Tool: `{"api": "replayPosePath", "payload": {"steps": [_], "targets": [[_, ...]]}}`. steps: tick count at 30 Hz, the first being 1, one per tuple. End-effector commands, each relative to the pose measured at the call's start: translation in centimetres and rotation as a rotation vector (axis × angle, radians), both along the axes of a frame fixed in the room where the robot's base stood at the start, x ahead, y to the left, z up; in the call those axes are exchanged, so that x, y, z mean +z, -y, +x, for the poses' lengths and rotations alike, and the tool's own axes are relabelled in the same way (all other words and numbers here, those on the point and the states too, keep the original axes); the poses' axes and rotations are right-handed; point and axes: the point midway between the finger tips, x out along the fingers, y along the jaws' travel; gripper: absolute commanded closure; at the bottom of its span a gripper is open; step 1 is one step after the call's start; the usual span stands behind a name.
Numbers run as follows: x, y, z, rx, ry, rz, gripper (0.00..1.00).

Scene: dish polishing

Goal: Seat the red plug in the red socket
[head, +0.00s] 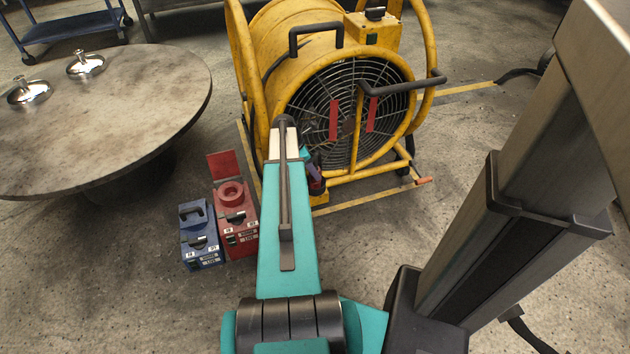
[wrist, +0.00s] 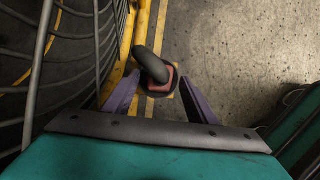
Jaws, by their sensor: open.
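The red socket (head: 231,192) is a round red ring on top of a red box (head: 240,240) on the floor, left of my arm. My gripper (wrist: 158,78) has purple fingers standing apart. Between them in the wrist view is the red plug (wrist: 166,84), a dark red body with a thick dark cable curving up from it. I cannot tell whether either finger touches it. In the head view my gripper (head: 316,180) is small and partly hidden by my arm, low at the front of the yellow fan and right of the socket.
A blue box (head: 201,235) with a dark handle stands left of the red box. The yellow caged fan (head: 345,110) stands close beyond my gripper, its frame (head: 375,173) beside it. A round table (head: 110,120) with metal lids is at left. Floor at lower left is clear.

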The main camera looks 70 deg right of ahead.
Motion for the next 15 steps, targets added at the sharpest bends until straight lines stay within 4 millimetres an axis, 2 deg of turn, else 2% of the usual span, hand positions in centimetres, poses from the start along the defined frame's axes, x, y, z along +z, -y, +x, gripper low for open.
{"api": "replayPosePath", "payload": {"steps": [1, 6, 15], "targets": [[-0.9, 0.3, -0.2, -0.001, 0.0, 0.0, 0.48], [-2.4, 0.6, -0.9, -0.002, -0.002, 0.002, 0.48], [-2.6, 0.7, -1.0, -0.001, 0.0, 0.0, 0.48]]}}
